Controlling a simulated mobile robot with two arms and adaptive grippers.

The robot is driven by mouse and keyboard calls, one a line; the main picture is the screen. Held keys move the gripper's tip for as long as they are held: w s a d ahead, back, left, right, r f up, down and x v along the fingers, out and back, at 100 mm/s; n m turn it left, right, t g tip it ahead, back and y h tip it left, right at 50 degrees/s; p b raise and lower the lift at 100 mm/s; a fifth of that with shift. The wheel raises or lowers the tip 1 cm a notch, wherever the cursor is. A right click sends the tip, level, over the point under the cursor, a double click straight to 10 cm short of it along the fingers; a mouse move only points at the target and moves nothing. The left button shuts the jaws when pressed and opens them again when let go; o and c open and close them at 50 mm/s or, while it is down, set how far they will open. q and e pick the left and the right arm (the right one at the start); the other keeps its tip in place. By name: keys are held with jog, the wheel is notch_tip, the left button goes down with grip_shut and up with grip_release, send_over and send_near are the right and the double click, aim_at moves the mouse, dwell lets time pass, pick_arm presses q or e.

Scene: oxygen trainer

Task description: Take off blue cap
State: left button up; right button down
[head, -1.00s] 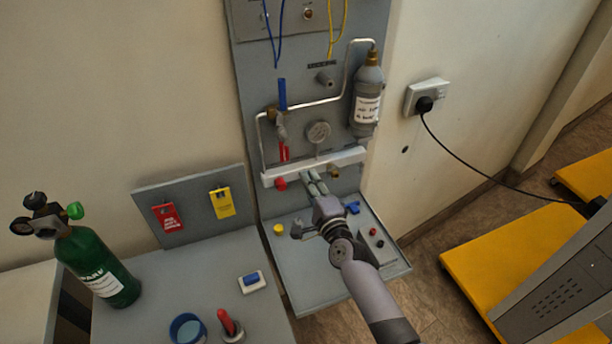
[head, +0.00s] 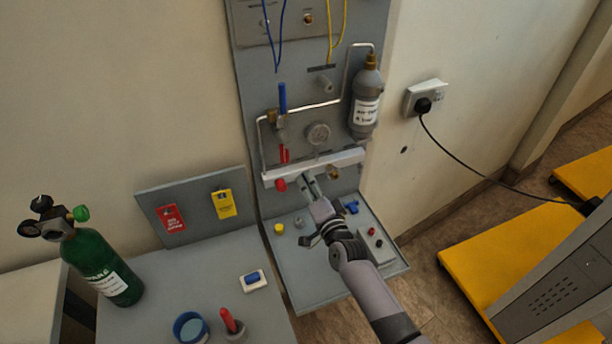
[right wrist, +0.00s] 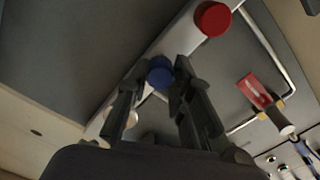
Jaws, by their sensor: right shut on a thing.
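The blue cap (right wrist: 160,72) shows in the right wrist view on the white bar, between my right gripper's fingertips. In the head view it is hidden behind the fingers. My right gripper (head: 308,181) reaches up to the front of the white bar (head: 336,164); in the right wrist view its two dark fingers (right wrist: 163,88) are closed on the cap's sides. Whether the cap is still seated on the bar cannot be told. My left gripper is not in view.
A red cap (head: 281,185) sits on the bar left of my fingers. A gauge (head: 318,133) and grey bottle (head: 366,105) are above. The shelf below holds a yellow cap (head: 279,228) and a blue piece (head: 351,207). A green cylinder (head: 101,267) stands far left.

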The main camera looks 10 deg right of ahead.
jog(key=n, duration=0.3)
jog(key=shift+n+p, duration=0.4)
jog(key=shift+n, duration=0.6)
jog(key=c, duration=1.4)
grip_release()
jog(key=shift+s, duration=0.1)
